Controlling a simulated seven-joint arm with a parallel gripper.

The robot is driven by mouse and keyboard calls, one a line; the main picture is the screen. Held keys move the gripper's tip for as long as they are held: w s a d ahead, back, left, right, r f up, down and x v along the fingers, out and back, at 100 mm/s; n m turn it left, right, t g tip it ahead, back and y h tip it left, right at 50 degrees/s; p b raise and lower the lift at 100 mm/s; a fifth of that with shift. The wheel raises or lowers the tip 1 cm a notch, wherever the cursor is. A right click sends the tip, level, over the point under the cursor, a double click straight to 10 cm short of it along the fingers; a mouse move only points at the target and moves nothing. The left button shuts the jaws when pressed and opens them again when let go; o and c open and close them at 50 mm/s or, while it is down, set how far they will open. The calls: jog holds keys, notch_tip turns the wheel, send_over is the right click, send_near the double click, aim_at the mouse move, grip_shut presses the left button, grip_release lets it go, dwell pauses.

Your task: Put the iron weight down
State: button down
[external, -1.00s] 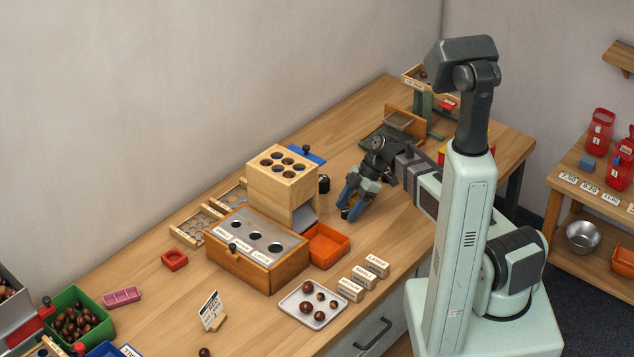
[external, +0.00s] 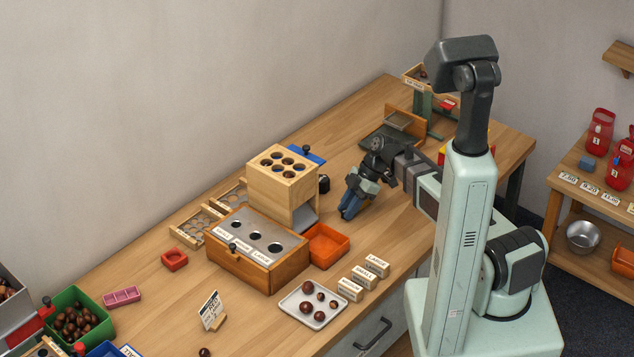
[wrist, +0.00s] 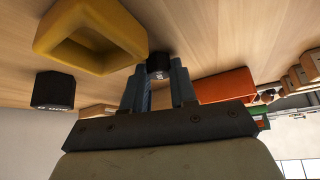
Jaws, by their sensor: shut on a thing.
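My gripper (external: 350,210) points down over the bench, to the right of the wooden block with holes. In the wrist view my gripper (wrist: 159,78) is shut on a small black iron weight (wrist: 159,65) with a pale mark, which sits between the fingertips. Whether its base touches the bench cannot be told. In the external view the held weight is hidden by the fingers. A second, larger-looking black weight (wrist: 53,91) with a white label stands apart at the left of the wrist view; a dark weight (external: 324,184) also shows beside the wooden block in the external view.
An orange tray (external: 327,246) stands nearby, left of and nearer than my gripper. The wooden block (external: 283,186) and sorting box (external: 257,263) stand to the left. Bare bench (external: 385,228) lies around the gripper.

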notch_tip(320, 180, up, 9)
jog(key=w+a+r+n, duration=0.1)
jog(key=w+a, duration=0.3)
jog(key=a, duration=0.5)
jog(key=w+a+m, duration=0.1)
jog(key=w+a, duration=0.7)
jog(key=w, duration=0.4)
jog(key=shift+s+f, duration=0.15)
jog(key=shift+f, duration=2.3)
jog(key=shift+s+f, duration=0.1)
jog(key=shift+f, duration=2.3)
jog(key=shift+f, duration=0.1)
jog(key=c, duration=0.9)
grip_release()
